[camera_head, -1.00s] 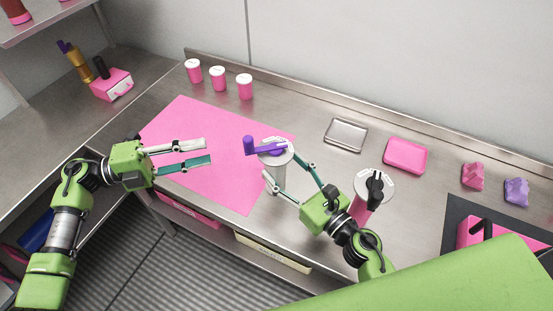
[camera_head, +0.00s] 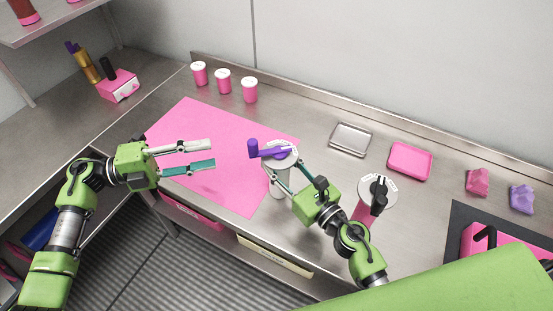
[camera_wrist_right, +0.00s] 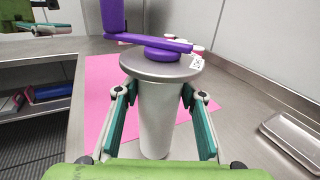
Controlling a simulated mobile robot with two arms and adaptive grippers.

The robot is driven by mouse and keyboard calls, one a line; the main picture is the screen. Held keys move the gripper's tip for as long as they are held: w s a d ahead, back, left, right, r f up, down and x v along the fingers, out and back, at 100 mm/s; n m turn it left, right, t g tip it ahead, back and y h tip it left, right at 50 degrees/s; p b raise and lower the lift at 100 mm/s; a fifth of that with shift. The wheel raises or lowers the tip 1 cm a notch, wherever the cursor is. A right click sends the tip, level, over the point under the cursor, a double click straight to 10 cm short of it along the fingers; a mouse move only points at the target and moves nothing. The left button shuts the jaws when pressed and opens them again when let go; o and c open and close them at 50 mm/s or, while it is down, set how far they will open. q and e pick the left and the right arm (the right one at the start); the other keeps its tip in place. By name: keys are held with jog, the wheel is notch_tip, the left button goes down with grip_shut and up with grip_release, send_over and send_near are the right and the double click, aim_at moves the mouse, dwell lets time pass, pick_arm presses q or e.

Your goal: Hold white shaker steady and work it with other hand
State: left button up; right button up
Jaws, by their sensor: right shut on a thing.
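The white shaker (camera_head: 277,186) stands upright at the right edge of the pink mat (camera_head: 190,125). It has a grey lid and a purple crank (camera_head: 270,152) on top, its knob pointing left. In the right wrist view the shaker's pale body (camera_wrist_right: 158,118) fills the middle, with the crank (camera_wrist_right: 165,48) above. My right gripper (camera_head: 279,178) is shut on the shaker body, one finger on each side below the lid. My left gripper (camera_head: 213,155) is open and empty over the mat, left of the crank and apart from it.
A pink shaker with a black crank (camera_head: 379,192) stands just right of my right arm. Pink cups (camera_head: 223,82) line the back wall. A metal tray (camera_head: 350,140) and a pink tray (camera_head: 409,161) lie at the back right. The mat's left and back parts are clear.

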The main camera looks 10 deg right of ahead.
pick_arm(q)
jog(key=s+d+r+m+g+y, duration=0.2)
jog(key=d+r+m+g+y, duration=0.15)
jog(key=d+r+m, duration=0.2)
jog(key=m+t+y, duration=0.6)
jog(key=m+y, duration=0.2)
jog(key=y, duration=0.3)
send_near(252, 142)
jog(key=shift+g, duration=0.25)
jog(key=x, duration=1)
jog(key=shift+w+f, duration=0.25)
jog(key=shift+w, duration=0.1)
grip_shut()
